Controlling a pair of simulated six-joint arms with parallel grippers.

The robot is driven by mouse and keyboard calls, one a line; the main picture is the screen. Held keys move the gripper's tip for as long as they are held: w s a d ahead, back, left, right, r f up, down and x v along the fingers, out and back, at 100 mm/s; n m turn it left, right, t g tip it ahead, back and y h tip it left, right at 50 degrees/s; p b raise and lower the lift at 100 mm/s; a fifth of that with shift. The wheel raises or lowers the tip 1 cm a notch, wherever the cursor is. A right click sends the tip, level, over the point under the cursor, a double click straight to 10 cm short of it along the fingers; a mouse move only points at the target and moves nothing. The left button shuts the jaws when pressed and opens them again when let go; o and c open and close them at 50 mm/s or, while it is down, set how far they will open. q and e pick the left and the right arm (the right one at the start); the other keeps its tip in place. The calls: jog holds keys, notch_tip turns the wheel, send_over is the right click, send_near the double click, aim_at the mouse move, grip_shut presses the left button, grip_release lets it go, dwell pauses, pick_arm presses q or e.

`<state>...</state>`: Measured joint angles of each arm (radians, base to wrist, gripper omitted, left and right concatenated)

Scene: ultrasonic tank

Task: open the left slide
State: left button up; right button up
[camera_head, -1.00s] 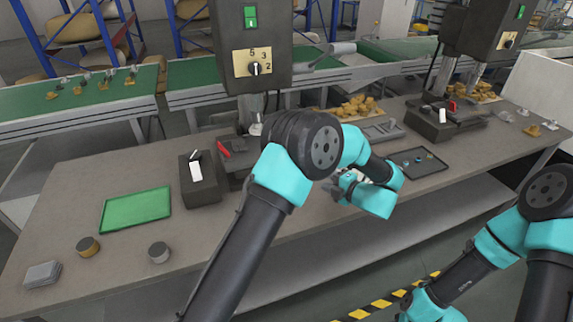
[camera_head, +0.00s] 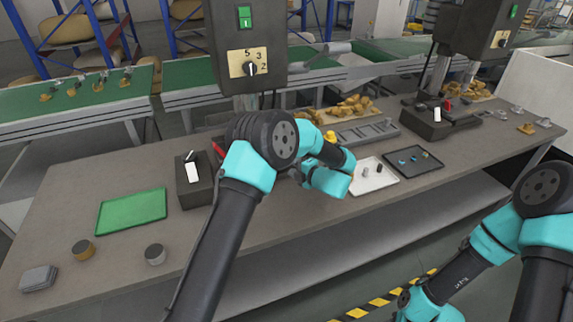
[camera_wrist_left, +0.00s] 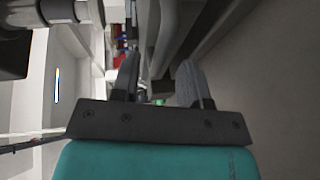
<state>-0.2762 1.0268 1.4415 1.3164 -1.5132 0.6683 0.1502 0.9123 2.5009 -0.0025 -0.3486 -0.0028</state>
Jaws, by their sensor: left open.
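My left gripper (camera_wrist_left: 158,78) is open in the left wrist view, its two fingers apart with nothing clearly held between them. In the head view it is mostly hidden behind my own left forearm and points left over the bench. A dark block with a white piece on top (camera_head: 193,180) stands left of my left arm, apart from the gripper. A similar dark unit with a white piece (camera_head: 437,114) stands at the right. I cannot tell for sure which part is the left slide. The area under the left press is partly hidden by my arm. My right gripper does not show.
A green mat (camera_head: 132,211), two small cylinders (camera_head: 82,250) (camera_head: 155,254) and stacked plates (camera_head: 39,279) lie at left. A white tray (camera_head: 384,181) and black tray (camera_head: 430,166) lie right of my left arm. The press head (camera_head: 246,45) overhangs the bench.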

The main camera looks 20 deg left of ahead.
pick_arm(q)
jog(key=shift+x, duration=1.85)
jog(key=shift+c, duration=0.4)
grip_shut()
